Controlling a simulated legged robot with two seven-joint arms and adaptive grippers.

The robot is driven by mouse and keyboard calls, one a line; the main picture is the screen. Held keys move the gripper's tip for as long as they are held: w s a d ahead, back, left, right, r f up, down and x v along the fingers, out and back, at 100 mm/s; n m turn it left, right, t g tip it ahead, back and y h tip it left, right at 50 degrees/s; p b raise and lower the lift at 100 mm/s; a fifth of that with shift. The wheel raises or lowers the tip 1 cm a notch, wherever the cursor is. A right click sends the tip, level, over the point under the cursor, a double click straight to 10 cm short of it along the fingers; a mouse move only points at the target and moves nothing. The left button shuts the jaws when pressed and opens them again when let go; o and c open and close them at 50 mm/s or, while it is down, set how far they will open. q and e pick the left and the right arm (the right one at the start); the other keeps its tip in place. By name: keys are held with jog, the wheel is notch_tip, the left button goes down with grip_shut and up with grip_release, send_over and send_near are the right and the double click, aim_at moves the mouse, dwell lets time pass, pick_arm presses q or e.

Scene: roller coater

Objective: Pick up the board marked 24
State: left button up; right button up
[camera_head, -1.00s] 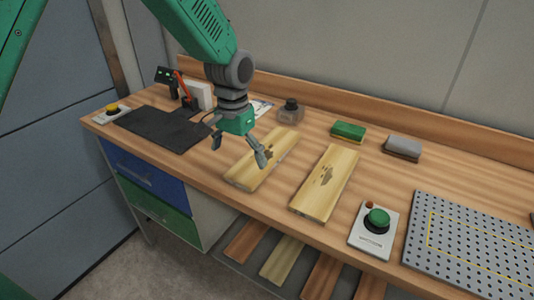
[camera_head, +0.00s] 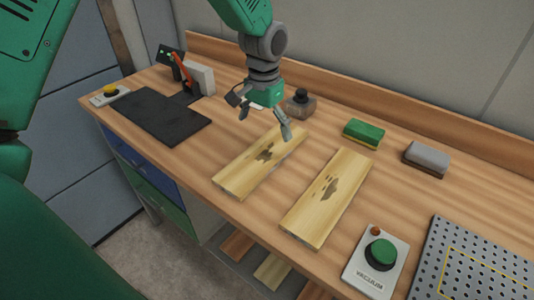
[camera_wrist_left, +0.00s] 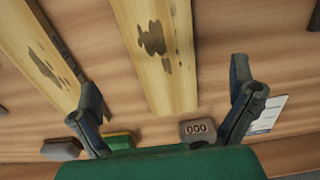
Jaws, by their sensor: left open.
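Two light wooden boards with dark stains lie flat on the bench: a left board (camera_head: 240,177) and a right board (camera_head: 318,212). No number 24 can be read on either. My left gripper (camera_head: 265,122) is open and empty, above the far end of the left board. In the left wrist view that board (camera_wrist_left: 168,85) runs between the open fingers (camera_wrist_left: 165,88), and the other board (camera_wrist_left: 30,45) lies to its left. My right gripper is not in view.
A block marked 000 (camera_wrist_left: 197,131), a green sponge-like block (camera_head: 363,131) and a grey one (camera_head: 427,158) stand behind the boards. A vacuum button box (camera_head: 371,262) and perforated plate (camera_head: 470,265) are at right. A black mat (camera_head: 155,116) lies at left.

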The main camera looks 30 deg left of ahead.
aim_at(265, 153)
pick_arm(q)
jog(key=f, duration=0.3)
jog(key=shift+w+f, duration=0.2)
notch_tip(265, 153, down, 5)
jog(key=shift+s+a+f, duration=0.1)
jog(key=shift+f, duration=0.05)
jog(key=c, duration=1.3)
